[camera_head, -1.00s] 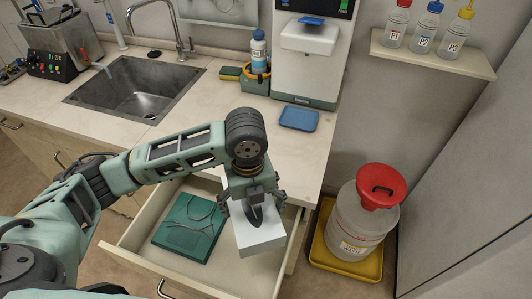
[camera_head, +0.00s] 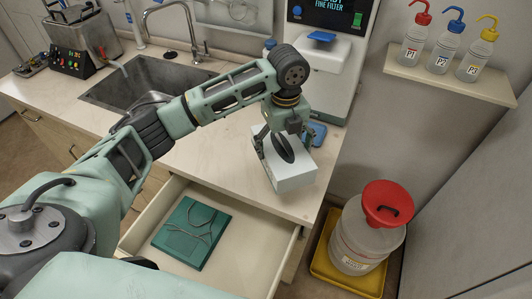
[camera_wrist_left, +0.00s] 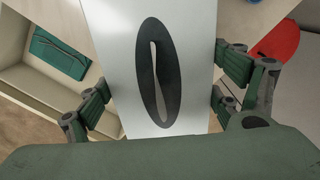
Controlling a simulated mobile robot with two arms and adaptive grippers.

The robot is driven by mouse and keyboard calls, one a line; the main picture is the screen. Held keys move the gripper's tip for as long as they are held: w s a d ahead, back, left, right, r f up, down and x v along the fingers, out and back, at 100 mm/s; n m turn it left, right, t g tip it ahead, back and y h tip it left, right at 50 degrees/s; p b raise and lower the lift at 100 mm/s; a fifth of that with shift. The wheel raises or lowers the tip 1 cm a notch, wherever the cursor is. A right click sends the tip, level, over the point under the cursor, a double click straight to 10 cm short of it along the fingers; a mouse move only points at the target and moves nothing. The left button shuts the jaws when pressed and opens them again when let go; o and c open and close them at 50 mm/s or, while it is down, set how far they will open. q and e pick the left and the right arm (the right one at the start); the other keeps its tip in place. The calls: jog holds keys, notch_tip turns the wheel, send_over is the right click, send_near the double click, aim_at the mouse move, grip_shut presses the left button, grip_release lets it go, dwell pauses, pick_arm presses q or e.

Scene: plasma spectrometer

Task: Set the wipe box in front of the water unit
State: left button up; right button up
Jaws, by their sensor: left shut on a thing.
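The wipe box (camera_head: 294,178) is a white box with a dark oval opening on top. My left gripper (camera_head: 284,150) is shut on it, with fingers on two opposite sides. The box is over the front right part of the counter; I cannot tell whether it touches the counter. In the left wrist view the wipe box (camera_wrist_left: 190,65) fills the middle between the fingers. The water unit (camera_head: 338,72) is the white machine with a dark display at the back right of the counter, behind the box. My right gripper is not in view.
An open drawer (camera_head: 255,250) below holds a green case (camera_head: 192,232). A sink (camera_head: 140,82) is at left. A red-funnelled container (camera_head: 365,240) stands on the floor at right.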

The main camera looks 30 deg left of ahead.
pick_arm(q)
jog(key=a+f, duration=0.1)
jog(key=a, duration=0.1)
jog(key=a+f+p, duration=0.1)
jog(key=a, duration=0.1)
jog(key=w+a+f, duration=0.1)
jog(key=a, duration=0.1)
jog(key=shift+w+f, duration=0.1)
jog(key=shift+f, duration=0.3)
notch_tip(320, 180, down, 3)
jog(key=shift+f+p, duration=0.15)
jog(key=shift+p, duration=0.75)
jog(key=shift+f, duration=0.3)
jog(key=shift+d+f, duration=0.1)
jog(key=shift+f, duration=0.05)
jog(key=o, duration=1.2)
jog(key=shift+c, duration=0.2)
notch_tip(320, 180, up, 12)
jog(key=b, duration=0.2)
jog(key=shift+b, duration=0.3)
